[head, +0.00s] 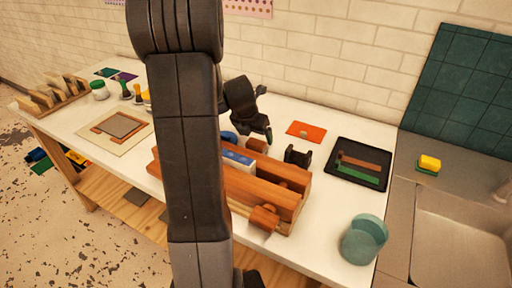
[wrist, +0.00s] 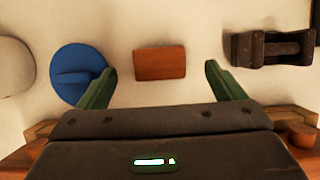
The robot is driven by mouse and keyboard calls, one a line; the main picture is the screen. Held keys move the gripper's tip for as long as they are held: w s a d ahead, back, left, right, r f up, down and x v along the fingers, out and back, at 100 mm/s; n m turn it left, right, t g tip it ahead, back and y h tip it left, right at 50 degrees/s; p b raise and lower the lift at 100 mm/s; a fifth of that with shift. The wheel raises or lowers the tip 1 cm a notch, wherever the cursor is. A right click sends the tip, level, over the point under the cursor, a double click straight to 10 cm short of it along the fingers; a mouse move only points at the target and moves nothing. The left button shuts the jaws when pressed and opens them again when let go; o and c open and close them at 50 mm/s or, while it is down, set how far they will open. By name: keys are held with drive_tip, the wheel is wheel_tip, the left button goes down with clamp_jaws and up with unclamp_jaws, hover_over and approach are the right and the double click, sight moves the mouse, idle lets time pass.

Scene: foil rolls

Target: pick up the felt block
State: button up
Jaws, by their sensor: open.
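A small reddish-brown block (wrist: 160,63), which I take to be the felt block, lies on the white table. In the wrist view it sits between and just beyond my gripper's (wrist: 161,84) two green fingertips, with space on both sides. The fingers are apart and hold nothing. In the head view the block (head: 256,145) is behind the wooden box, close below my gripper (head: 266,135). I cannot tell the exact height of the fingertips above the table.
A blue disc with a raised grip (wrist: 78,75) lies close to the left finger. A black holder (wrist: 270,47) stands to the right. The long wooden box (head: 262,188) is in front of the block. An orange card (head: 305,131) and a black tray (head: 347,171) lie further right.

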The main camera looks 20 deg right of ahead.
sight(256, 142)
drive_tip(key=shift+a+x, duration=0.2)
drive_tip(key=shift+x, duration=2.4)
drive_tip(key=shift+s, duration=0.1)
drive_tip(key=c, duration=1.1)
